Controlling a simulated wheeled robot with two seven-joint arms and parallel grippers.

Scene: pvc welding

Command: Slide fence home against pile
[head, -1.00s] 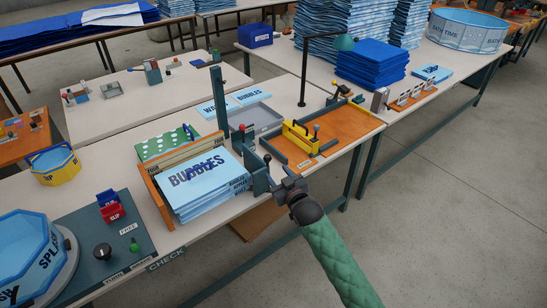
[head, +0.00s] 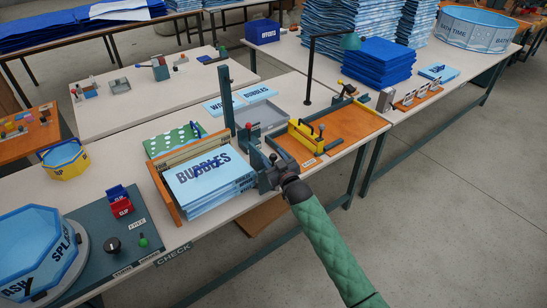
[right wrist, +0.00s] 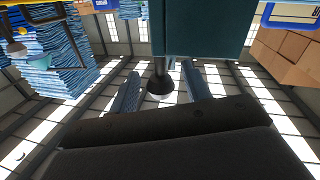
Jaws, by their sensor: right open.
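The pile (head: 210,182) is a stack of light blue sheets printed BUBBLES, lying in the middle of the near bench. A dark teal block, which looks like the fence (head: 263,164), stands at the pile's right side; any gap between them is too small to tell. My right gripper (head: 272,178) is at the fence's right side. In the right wrist view its two fingers (right wrist: 160,88) are apart, with a black knob on a stem showing between them, below a teal panel (right wrist: 200,28). Contact with the knob cannot be told. My left gripper is not in view.
A wooden guide (head: 165,190) edges the pile's left side. A teal post (head: 228,100) rises behind it. To the right is an orange tray (head: 350,125) with a yellow handled piece (head: 306,134). A black lamp stand (head: 309,75) stands behind. The floor at right is clear.

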